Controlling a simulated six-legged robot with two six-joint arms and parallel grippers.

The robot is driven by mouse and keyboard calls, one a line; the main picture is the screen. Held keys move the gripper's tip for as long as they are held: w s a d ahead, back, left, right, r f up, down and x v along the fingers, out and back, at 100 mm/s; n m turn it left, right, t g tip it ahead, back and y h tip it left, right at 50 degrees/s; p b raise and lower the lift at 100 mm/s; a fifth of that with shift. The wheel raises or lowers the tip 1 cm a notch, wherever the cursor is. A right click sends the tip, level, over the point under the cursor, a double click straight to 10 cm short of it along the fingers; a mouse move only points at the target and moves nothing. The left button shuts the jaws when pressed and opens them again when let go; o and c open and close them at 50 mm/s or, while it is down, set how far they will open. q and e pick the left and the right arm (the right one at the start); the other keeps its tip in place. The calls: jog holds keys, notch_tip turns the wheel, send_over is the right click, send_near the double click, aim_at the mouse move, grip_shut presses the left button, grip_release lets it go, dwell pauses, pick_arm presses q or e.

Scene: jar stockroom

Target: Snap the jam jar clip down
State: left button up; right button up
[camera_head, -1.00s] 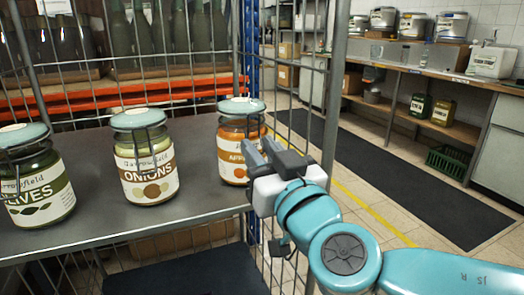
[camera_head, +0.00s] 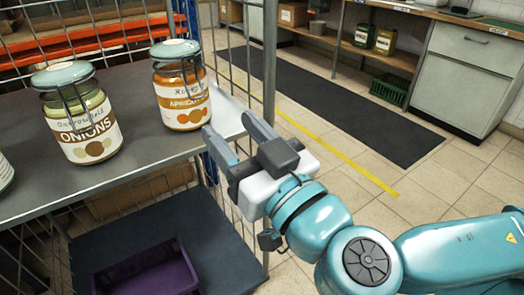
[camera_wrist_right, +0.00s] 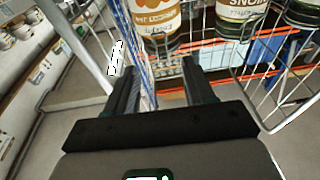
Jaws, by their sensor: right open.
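The apricot jar (camera_head: 183,112) stands upright near the right end of the grey shelf. It has an orange and white label and a pale blue-green lid (camera_head: 175,49). A dark wire clip (camera_head: 191,74) shows on its front right side; I cannot tell whether it is latched. My right gripper (camera_head: 228,124) is open and empty, to the right of and below the jar, near the shelf's front corner and apart from the jar. In the right wrist view the open fingers (camera_wrist_right: 158,82) point toward the apricot jar (camera_wrist_right: 156,20). My left gripper is not in view.
An onions jar (camera_head: 85,134) stands left of the apricot jar, with another jar cut off at the left edge. The shelf (camera_head: 110,178) has wire mesh at its back and right side. A purple crate (camera_head: 150,272) sits below. Open floor lies to the right.

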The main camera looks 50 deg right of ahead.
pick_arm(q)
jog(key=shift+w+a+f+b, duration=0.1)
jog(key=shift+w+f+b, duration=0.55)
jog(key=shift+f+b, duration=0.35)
pick_arm(e)
jog(key=v, duration=0.6)
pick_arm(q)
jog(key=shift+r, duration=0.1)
